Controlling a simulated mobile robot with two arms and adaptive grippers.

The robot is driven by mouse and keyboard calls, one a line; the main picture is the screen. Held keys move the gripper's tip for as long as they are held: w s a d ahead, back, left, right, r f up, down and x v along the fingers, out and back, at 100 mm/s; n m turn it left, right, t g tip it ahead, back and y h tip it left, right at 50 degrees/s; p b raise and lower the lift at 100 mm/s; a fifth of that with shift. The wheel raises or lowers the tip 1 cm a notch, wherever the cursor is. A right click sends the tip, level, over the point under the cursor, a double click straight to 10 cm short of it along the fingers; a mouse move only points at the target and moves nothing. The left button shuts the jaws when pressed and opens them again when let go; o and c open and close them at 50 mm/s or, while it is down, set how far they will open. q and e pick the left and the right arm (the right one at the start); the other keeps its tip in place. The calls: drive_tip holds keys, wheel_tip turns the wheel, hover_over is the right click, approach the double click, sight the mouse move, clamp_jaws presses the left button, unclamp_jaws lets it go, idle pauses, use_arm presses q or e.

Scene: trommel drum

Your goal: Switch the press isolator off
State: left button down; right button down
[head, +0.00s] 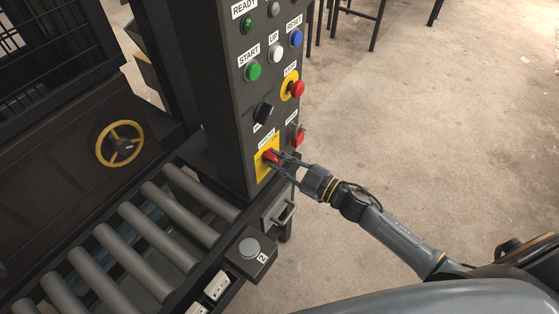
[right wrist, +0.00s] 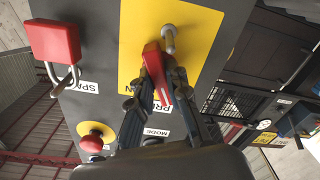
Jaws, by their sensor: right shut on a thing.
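The press isolator is a red handle (head: 271,156) on a yellow plate (head: 262,168), low on the dark control panel (head: 232,105). My right gripper (head: 280,160) is shut on the red handle in the head view. In the right wrist view the red handle (right wrist: 155,65) stands between the two fingers of my right gripper (right wrist: 158,90), in front of the yellow plate (right wrist: 190,35). A metal pin (right wrist: 169,40) stands out beside the handle. The label under the handle is partly hidden by the fingers. My left gripper is not in view.
A red padlock (right wrist: 54,42) hangs on the panel beside the isolator. Above are a red stop button (head: 298,89), a black mode knob (head: 263,112) and a green start button (head: 252,71). A roller conveyor (head: 130,245) lies to the left. Open floor (head: 430,130) lies right.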

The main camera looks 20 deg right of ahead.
drive_tip(key=n+b, duration=0.1)
drive_tip(key=n, duration=0.5)
drive_tip(key=n+b, duration=0.2)
drive_tip(key=n, duration=0.4)
drive_tip(key=shift+n, duration=0.3)
idle(0.4)
drive_tip(key=c, duration=1.3)
unclamp_jaws()
